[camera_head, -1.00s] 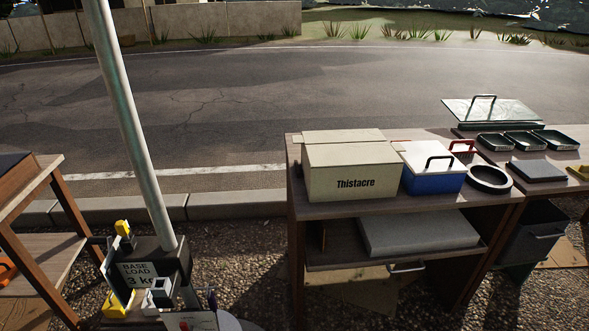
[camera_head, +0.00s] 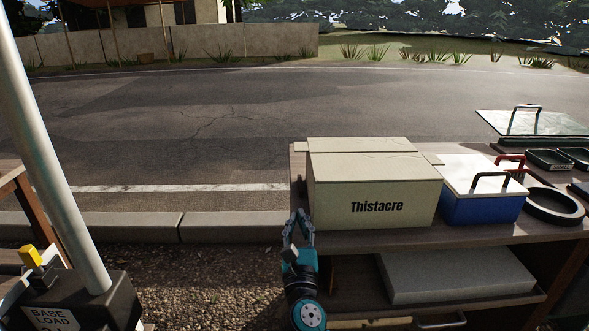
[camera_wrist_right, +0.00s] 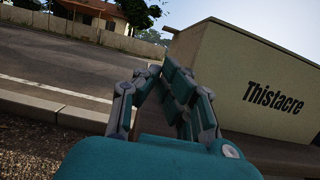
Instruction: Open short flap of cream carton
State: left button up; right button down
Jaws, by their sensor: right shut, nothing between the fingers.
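The cream carton (camera_head: 340,197), marked "Thistacre", stands on the wooden table at the right of the head view. A short flap (camera_head: 302,147) sticks out past its left side at the top, and part of another flap shows at its right. Its top looks closed. My right gripper (camera_head: 299,216) is shut and empty, in front of the carton's lower left corner and apart from it as far as I can tell. In the right wrist view the carton (camera_wrist_right: 230,85) rises to the right of the shut fingertips (camera_wrist_right: 158,68). My left gripper is out of view.
A blue box with a white lid (camera_head: 480,207) stands close to the carton's right. A black ring (camera_head: 553,206) and trays (camera_head: 549,160) lie further right. A grey slab (camera_head: 455,275) rests on the shelf below. A pole (camera_head: 45,140) stands at the left.

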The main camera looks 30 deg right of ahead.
jog(key=x, duration=1)
jog(key=shift+d+p, duration=0.1)
jog(key=shift+p, duration=0.2)
pick_arm(q)
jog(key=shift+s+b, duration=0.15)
jog(key=shift+b, duration=0.15)
pick_arm(e)
jog(key=x, duration=0.9)
jog(key=shift+w+d, duration=0.15)
jog(key=shift+w, duration=0.1)
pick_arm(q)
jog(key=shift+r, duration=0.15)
pick_arm(e)
jog(key=shift+r, duration=0.1)
